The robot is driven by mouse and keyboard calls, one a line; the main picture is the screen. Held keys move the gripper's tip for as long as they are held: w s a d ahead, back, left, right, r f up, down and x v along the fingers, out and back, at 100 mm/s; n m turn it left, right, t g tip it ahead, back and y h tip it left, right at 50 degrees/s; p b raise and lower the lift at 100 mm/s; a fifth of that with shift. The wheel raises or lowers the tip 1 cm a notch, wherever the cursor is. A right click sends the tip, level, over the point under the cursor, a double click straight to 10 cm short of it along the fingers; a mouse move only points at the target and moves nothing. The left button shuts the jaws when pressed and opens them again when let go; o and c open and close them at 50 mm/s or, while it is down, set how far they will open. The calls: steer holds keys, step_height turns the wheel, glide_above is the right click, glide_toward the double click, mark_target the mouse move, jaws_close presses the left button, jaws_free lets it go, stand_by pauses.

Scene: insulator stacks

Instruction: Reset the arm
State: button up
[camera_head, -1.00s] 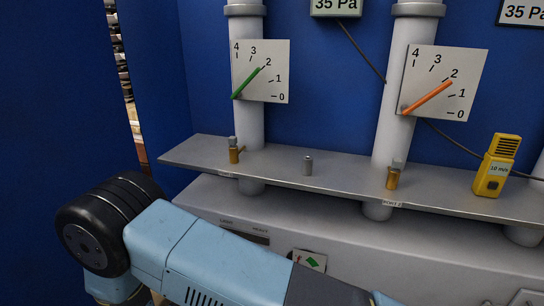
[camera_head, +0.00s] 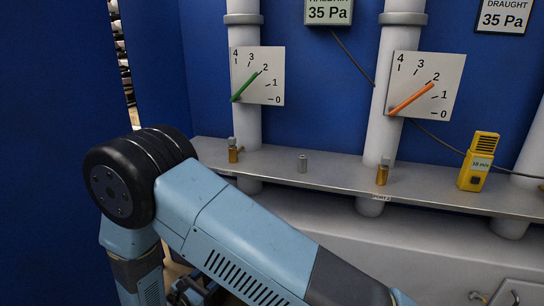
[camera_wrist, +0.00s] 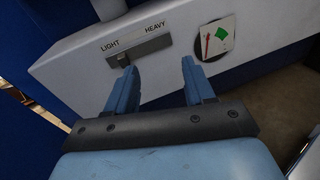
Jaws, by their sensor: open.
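My gripper (camera_wrist: 160,88) shows in the wrist view with its two blue fingers apart and nothing between them. Its fingers appear in front of a pale panel (camera_wrist: 75,75) with a LIGHT/HEAVY slider (camera_wrist: 138,46); I cannot tell how far the panel is from the fingertips. In the head view my light blue arm fills the lower left and middle, and the gripper itself is not clearly visible there.
Dials with a green needle (camera_head: 246,86) and an orange needle (camera_head: 412,98) hang on white pipes.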

steer(key=w+d+r+m+g+h, duration=0.1)
steer(key=w+d+r+m+g, duration=0.1)
steer(key=d+r+m+g, duration=0.7)
steer(key=w+d+r+m+g, duration=0.3)
steer(key=d+r+m, duration=0.2)
steer(key=d+r, duration=0.9)
steer(key=s+d+r+m+t+y, duration=0.3)
steer(key=s+d+r+m+y, duration=0.6)
steer(key=s+d+r+m, duration=0.5)
steer(key=s+d+r, duration=0.1)
steer(key=s+d, duration=0.2)
steer(key=d, duration=0.1)
steer(key=shift+s+m+y, duration=0.25)
steer(key=shift+m+y, duration=0.05)
steer(key=shift+y, duration=0.1)
steer(key=shift+c, duration=1)
